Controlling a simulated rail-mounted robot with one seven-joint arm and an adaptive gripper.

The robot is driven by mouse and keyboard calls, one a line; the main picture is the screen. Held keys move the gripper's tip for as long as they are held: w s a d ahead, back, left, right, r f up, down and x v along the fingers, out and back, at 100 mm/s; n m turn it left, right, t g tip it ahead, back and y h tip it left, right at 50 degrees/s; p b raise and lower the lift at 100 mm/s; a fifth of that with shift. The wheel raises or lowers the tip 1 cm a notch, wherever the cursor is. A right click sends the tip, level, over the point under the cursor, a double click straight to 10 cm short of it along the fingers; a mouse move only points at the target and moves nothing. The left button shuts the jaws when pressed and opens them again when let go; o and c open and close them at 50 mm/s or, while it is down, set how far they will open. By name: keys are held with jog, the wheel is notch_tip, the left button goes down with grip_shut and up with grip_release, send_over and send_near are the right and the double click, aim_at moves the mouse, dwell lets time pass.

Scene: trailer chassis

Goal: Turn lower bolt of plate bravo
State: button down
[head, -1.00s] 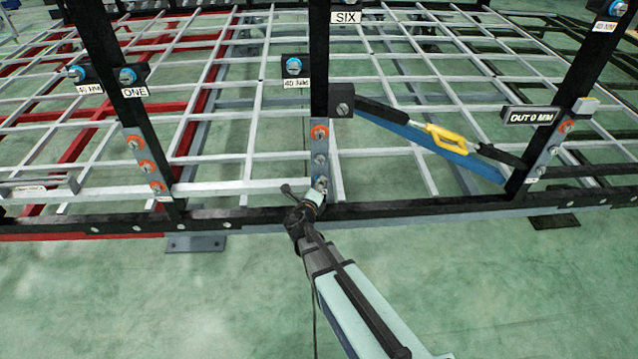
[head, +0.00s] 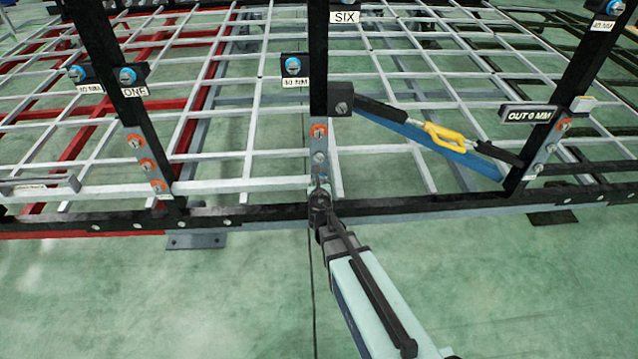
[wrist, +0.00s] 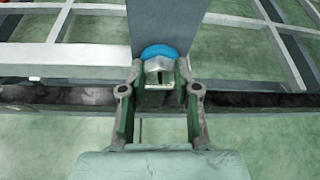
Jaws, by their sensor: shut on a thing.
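The grey plate (head: 318,170) sits low on the middle black post, with an orange-ringed bolt (head: 319,131) at its top and a plain grey bolt (head: 319,158) below that. No name "bravo" is readable on it. In the wrist view, the lower bolt (wrist: 158,65) is a silver hex head on a blue ring, at the plate's bottom end. My gripper (wrist: 158,78) has one finger on each side of this head and is shut on it. In the head view my gripper (head: 320,190) hides most of the lower bolt.
A dark chassis rail (head: 430,207) runs just below the bolt. A black, yellow and blue strut (head: 440,135) slopes down to the right post. The left post has several orange-ringed bolts (head: 147,165). Green floor in front is clear.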

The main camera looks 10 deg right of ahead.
jog(key=m+y, duration=0.2)
jog(key=m, duration=0.1)
jog(key=shift+s+d+m+y+b, duration=0.15)
jog(key=shift+m+y+b, duration=0.15)
jog(key=shift+m, duration=0.4)
jog(key=m+t+b, duration=0.2)
jog(key=m+b, duration=0.6)
jog(key=m+t+y+b, duration=0.1)
jog(key=m+t+b, duration=0.2)
jog(key=m+b, duration=0.4)
jog(key=f+m+t+b, duration=0.1)
jog(key=m+t+b, duration=0.2)
jog(key=m+b, duration=0.5)
jog(key=shift+f+m+y+b, duration=0.1)
jog(key=shift+m+y+b, duration=0.25)
jog(key=shift+b, duration=1.05)
